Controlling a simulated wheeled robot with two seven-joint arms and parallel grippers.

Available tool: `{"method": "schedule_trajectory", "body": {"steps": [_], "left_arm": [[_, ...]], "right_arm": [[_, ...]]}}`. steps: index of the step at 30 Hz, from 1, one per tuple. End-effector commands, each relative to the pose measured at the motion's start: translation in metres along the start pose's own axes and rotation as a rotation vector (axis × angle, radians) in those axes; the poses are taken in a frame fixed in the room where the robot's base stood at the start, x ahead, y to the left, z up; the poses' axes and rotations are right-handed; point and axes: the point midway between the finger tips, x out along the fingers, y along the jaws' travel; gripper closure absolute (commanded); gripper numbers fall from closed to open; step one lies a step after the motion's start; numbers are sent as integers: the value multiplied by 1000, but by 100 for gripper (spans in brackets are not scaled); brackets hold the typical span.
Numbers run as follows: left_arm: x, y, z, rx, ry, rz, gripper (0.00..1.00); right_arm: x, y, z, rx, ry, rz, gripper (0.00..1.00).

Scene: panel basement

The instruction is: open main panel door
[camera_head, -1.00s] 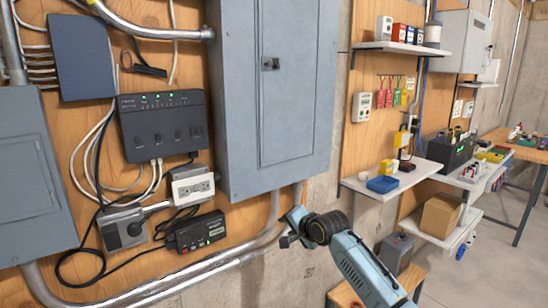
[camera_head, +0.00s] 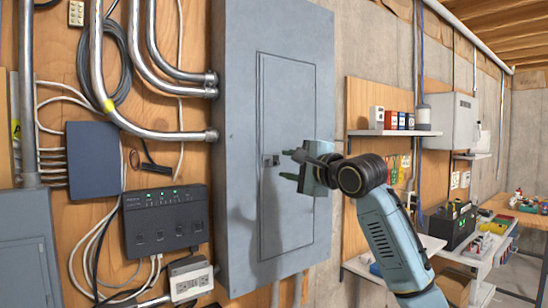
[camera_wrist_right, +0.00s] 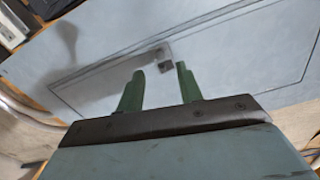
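The main panel (camera_head: 232,170) is a tall grey-blue metal box on the wall in the head view. Its door (camera_head: 285,100) is closed and flush in the frame, with a small dark latch (camera_head: 271,160) near its left edge. My right gripper (camera_head: 289,163) is just right of the latch, its fingers pointing left towards it. In the right wrist view, the two green fingers (camera_wrist_right: 158,88) are spread with a gap between them. The latch (camera_wrist_right: 165,66) shows just beyond that gap, and nothing is held. My left gripper is out of view.
Metal conduits (camera_head: 150,130) and a black device with green lights (camera_head: 166,222) are left of the panel. Shelves (camera_head: 395,133) with small boxes are on the right. A smaller grey panel (camera_head: 25,250) stands at the lower left.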

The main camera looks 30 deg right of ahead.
Motion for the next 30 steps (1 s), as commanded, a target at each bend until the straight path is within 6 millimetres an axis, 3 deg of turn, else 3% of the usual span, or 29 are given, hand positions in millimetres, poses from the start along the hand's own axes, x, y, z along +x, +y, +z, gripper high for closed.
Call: {"method": "schedule_trajectory", "body": {"steps": [3,9,23,30], "left_arm": [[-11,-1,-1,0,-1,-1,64],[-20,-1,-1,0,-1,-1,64],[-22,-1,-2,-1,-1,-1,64],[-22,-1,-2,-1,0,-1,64]], "right_arm": [[25,-3,1,2,0,2,64],[52,-2,0,0,1,0,64],[64,1,0,-2,1,0,64],[63,0,0,-2,1,0,94]]}}
